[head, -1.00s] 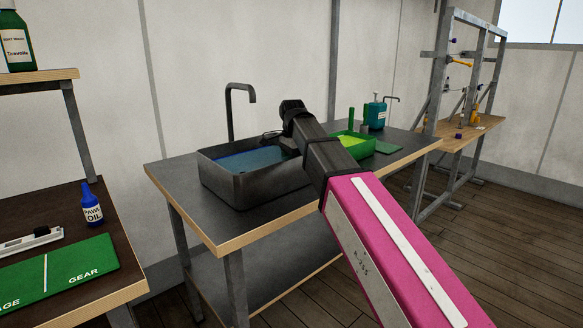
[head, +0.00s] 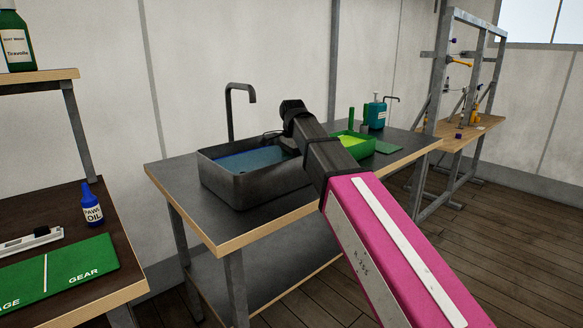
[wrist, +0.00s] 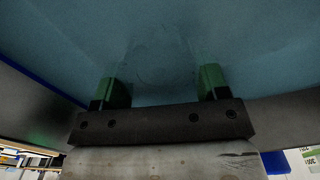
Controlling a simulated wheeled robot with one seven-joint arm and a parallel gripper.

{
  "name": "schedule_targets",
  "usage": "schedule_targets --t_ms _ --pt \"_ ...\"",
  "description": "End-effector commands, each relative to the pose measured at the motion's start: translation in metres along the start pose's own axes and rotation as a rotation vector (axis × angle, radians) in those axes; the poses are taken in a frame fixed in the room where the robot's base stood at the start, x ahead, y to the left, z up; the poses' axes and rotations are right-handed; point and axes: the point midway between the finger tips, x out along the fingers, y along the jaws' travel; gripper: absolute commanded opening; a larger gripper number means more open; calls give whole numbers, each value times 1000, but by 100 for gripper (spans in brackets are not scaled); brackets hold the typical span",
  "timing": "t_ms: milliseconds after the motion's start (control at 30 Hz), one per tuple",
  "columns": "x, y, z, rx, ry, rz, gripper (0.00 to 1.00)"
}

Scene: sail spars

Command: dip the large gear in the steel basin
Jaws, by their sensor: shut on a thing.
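The steel basin (head: 255,190) is a dark rectangular tub holding blue liquid, on the dark-topped bench. My arm reaches over its right end, and my gripper is hidden there in the head view. In the wrist view, my gripper (wrist: 164,85) has its two green fingers apart, pointing into the blue liquid between the basin walls (wrist: 35,108). A faint round outline, taken as the large gear (wrist: 160,62), shows between and beyond the fingertips, blurred by the liquid. My gripper is shut on it. The gear's teeth and depth cannot be made out.
A tap (head: 231,112) rises behind the basin. A green tray (head: 366,148) of yellow-green liquid and a teal pump bottle (head: 376,114) stand to its right. A blue oil bottle (head: 91,208) and a green mat marked GEAR (head: 75,262) are on the left bench.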

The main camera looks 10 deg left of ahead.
Motion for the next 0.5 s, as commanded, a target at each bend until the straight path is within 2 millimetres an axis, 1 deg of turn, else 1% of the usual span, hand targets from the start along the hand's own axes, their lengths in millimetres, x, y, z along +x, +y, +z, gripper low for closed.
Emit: schedule_targets --t_ms 267,500 --pt "0 0 1 0 -1 0 40" --pt "0 -1 -4 1 -1 0 40"
